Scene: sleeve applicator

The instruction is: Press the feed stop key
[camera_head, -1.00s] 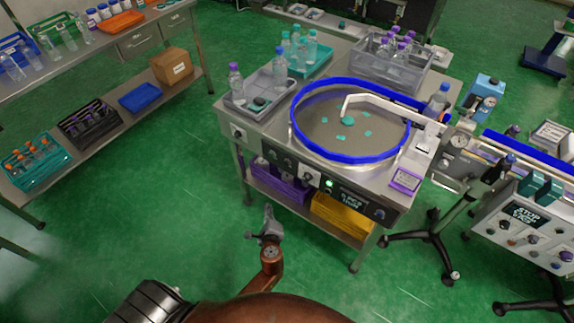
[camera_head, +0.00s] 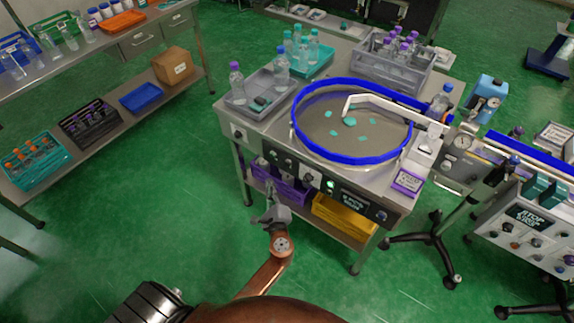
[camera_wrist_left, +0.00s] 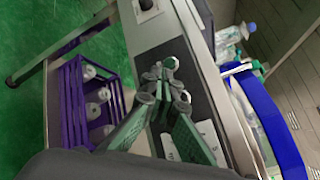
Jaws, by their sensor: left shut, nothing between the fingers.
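The feed table's front control panel (camera_head: 318,176) carries several dark knobs and keys, a white-plated switch (camera_head: 308,178), a lit green lamp (camera_head: 330,184) and a dark display (camera_head: 354,198). The key labels are too small to read, so I cannot tell which one is the feed stop key. My left gripper (camera_head: 271,192) is shut and empty, in front of and below the panel's left half. In the left wrist view, its closed fingertips (camera_wrist_left: 164,84) overlap the dark panel strip; I cannot tell whether they touch it. My right gripper is not in view.
A purple crate (camera_head: 289,193) and a yellow bin (camera_head: 343,220) sit on the lower shelf behind the gripper. A second panel, marked STOP (camera_head: 528,216), stands at right.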

